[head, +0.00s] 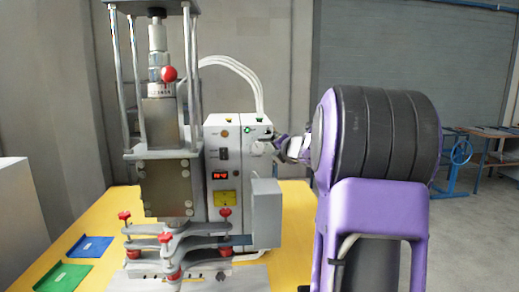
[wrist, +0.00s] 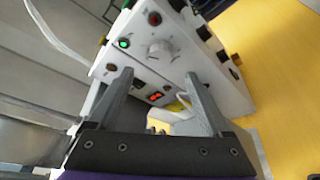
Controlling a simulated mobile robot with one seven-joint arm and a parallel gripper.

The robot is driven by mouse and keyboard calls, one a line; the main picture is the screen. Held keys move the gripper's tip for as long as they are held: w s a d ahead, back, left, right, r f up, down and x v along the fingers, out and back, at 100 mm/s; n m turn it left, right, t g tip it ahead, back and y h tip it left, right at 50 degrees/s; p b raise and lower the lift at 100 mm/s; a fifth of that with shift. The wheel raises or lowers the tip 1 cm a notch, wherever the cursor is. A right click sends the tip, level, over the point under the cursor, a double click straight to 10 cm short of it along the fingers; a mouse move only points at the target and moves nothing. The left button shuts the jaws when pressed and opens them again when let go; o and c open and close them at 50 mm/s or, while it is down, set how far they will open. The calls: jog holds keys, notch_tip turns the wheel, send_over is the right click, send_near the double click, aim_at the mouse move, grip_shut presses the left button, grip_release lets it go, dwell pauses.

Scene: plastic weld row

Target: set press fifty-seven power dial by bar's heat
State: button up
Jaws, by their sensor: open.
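The press (head: 165,190) stands on a yellow table, with a white control box (head: 262,190) at its right. The power dial appears to be the round pale knob (wrist: 160,50) on the box's panel; in the head view the knob (head: 257,148) is partly hidden by my gripper. My gripper (wrist: 159,74) is open and empty; the knob shows just beyond and between its fingertips, apart from them. In the head view my gripper (head: 284,148) is at the box's right side. A red digital display (head: 220,176) is lit, its digits too small to read. No press number is legible.
A green lamp (wrist: 124,43) is lit near the knob. A grey box (head: 266,212) stands in front of the control box's lower right. A blue tray (head: 90,246) and a green tray (head: 57,277) lie on the yellow table (head: 290,215) at left. White hoses (head: 240,70) rise behind the box.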

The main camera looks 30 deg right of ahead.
aim_at(259, 148)
jog(key=x, duration=0.8)
jog(key=shift+p, duration=0.35)
grip_shut()
